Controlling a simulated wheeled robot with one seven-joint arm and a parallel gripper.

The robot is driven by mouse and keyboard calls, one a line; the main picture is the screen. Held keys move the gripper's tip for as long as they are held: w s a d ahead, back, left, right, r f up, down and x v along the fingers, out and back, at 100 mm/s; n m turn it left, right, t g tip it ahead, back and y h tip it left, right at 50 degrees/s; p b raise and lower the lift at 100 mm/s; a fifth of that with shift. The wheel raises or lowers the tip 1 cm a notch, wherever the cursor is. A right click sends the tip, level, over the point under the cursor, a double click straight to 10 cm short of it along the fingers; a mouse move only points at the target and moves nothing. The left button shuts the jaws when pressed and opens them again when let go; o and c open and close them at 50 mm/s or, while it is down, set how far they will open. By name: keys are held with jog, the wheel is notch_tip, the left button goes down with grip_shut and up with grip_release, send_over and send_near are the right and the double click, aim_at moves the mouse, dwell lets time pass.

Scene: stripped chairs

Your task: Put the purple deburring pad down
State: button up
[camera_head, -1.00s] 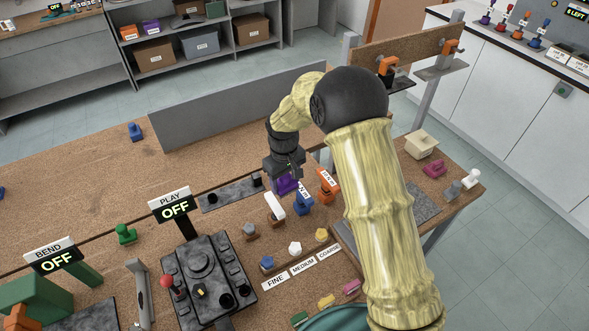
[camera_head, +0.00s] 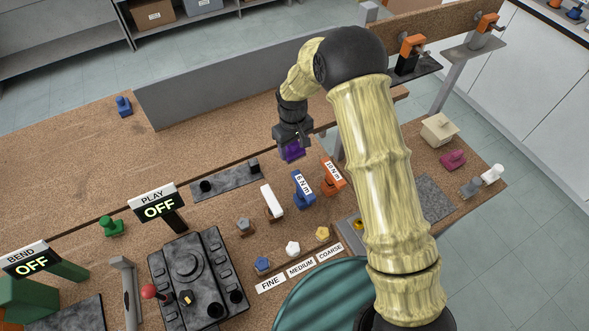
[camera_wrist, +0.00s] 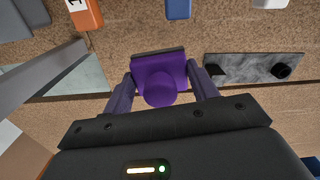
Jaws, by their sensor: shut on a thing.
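The purple deburring pad (camera_wrist: 160,78) is between the two fingers of my gripper (camera_wrist: 162,88) in the wrist view. It has a round purple knob and a darker edge along its far side. In the head view my gripper (camera_head: 292,140) is shut on the purple pad (camera_head: 293,152) over the far part of the brown workbench (camera_head: 90,150). I cannot tell whether the pad touches the bench.
A dark plate (camera_head: 225,180) with two posts lies left of the gripper. A white-topped block (camera_head: 271,201), a blue block (camera_head: 303,190) and an orange block (camera_head: 332,174) stand nearer. A grey upright panel (camera_head: 250,80) runs behind. Bare bench lies far left.

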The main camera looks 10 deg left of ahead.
aim_at(294, 159)
jog(key=shift+f, duration=0.1)
jog(key=shift+f+m+b, duration=0.2)
jog(key=shift+m+b, duration=0.1)
jog(key=shift+b, duration=0.8)
jog(key=shift+s+r+b, duration=0.1)
jog(key=shift+r+b, duration=0.1)
jog(key=shift+b, duration=0.25)
jog(key=shift+d+r, duration=0.1)
jog(key=shift+f+p, duration=1.05)
jog(key=shift+f, duration=1.85)
jog(key=shift+f, duration=0.1)
